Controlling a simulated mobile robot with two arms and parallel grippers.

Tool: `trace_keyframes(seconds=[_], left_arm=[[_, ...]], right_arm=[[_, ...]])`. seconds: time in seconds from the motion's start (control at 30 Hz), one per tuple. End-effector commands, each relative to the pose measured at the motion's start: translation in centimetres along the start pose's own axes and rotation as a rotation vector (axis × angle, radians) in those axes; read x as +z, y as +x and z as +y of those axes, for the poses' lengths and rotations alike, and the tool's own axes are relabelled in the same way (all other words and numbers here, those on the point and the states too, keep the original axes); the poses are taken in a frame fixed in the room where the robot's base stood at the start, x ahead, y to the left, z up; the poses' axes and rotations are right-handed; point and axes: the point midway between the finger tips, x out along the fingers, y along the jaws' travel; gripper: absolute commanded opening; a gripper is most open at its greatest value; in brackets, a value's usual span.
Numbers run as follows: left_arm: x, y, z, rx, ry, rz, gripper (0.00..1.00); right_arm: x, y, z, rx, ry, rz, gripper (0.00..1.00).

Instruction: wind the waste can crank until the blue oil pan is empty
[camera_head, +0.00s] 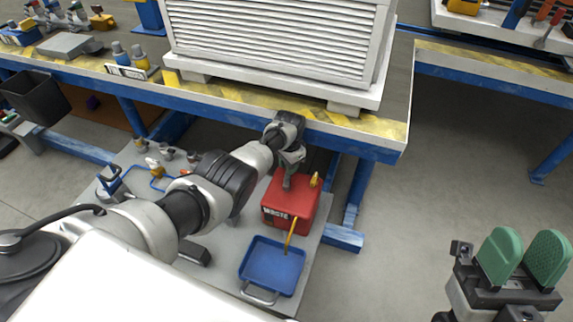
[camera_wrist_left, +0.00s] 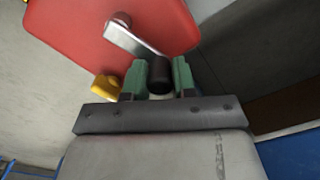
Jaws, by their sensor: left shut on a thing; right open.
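The red waste can (camera_head: 290,207) stands on a grey platform under the workbench; it also shows in the left wrist view (camera_wrist_left: 80,30). Its crank has a metal arm (camera_wrist_left: 130,42) and a dark knob (camera_wrist_left: 159,76). My left gripper (camera_wrist_left: 158,78) is shut around the knob, one green finger on each side. In the head view my left gripper (camera_head: 290,178) reaches the can's top and hides most of the crank. The blue oil pan (camera_head: 272,266) sits in front of the can, with a yellow-orange tube (camera_head: 291,234) between them. My right gripper (camera_head: 522,258) is open and empty.
The workbench edge (camera_head: 270,110) with yellow-black markings is just above and behind the can, carrying a white louvred cabinet (camera_head: 275,45). A yellow part (camera_wrist_left: 105,88) is close beside my left fingers. Bare floor (camera_head: 400,250) lies to the right.

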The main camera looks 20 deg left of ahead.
Motion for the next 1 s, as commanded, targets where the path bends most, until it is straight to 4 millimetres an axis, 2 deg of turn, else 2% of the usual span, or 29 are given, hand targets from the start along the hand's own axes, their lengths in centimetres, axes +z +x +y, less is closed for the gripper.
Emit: trace_keyframes(seconds=[0.57,0.6,0.73,0.77,1.0], left_arm=[[-0.10,0.02,0.16,0.001,0.033,-0.001,0.03],[-0.10,0.02,0.16,0.001,0.033,-0.001,0.29],[-0.10,0.02,0.16,0.001,0.033,-0.001,0.49],[-0.10,0.02,0.16,0.001,0.032,-0.001,0.52],[-0.09,0.01,0.14,0.001,0.031,-0.001,0.52]], right_arm=[[-0.29,-0.05,-0.03,0.000,0.001,0.021,0.43],[-0.29,-0.05,-0.03,0.000,0.001,0.021,0.43],[-0.28,-0.05,-0.03,0.000,0.001,0.021,0.43],[-0.28,-0.05,-0.02,0.000,0.001,0.021,0.43],[-0.21,-0.04,-0.05,0.000,0.002,0.018,0.43]])
